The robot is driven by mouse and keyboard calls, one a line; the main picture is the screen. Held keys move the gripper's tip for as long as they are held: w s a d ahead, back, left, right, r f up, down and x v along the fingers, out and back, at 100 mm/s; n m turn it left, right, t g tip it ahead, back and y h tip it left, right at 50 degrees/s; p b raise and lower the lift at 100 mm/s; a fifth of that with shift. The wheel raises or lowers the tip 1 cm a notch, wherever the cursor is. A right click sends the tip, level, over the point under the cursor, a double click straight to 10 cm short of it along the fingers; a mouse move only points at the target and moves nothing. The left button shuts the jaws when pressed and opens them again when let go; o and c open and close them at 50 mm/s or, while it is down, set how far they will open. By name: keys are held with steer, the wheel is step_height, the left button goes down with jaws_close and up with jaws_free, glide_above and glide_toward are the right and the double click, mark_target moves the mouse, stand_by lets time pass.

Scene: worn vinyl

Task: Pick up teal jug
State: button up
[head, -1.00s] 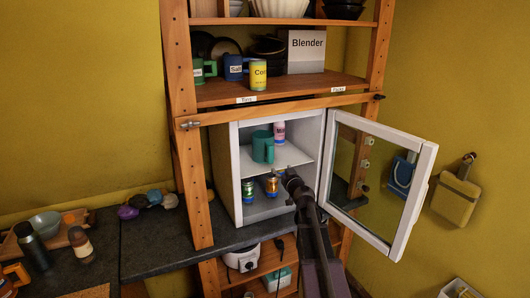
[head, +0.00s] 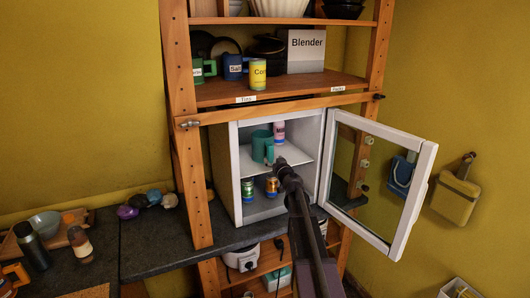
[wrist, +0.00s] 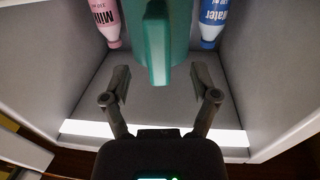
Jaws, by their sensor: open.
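The teal jug (head: 261,146) stands upright on the upper shelf of the white open-doored cabinet, with its handle toward the front right. In the wrist view the teal jug (wrist: 153,30) is straight ahead, its handle (wrist: 158,65) pointing at my gripper. My gripper (wrist: 158,80) is open and empty, with one finger on each side of the handle's near end. The head view shows my gripper (head: 280,163) at the shelf's front, just below and right of the jug.
A pink milk bottle (wrist: 108,22) and a blue water bottle (wrist: 211,22) flank the jug. Cans (head: 272,186) stand on the lower level. The cabinet door (head: 385,185) is open to the right. Cabinet walls (head: 317,150) limit the sides.

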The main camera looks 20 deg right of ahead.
mark_target(271, 156)
steer(key=shift+w, duration=0.2)
steer(key=shift+w+d, duration=0.15)
steer(key=shift+w, duration=1.15)
steer(key=shift+w+d, duration=0.15)
steer(key=shift+w, duration=1.15)
jaws_close()
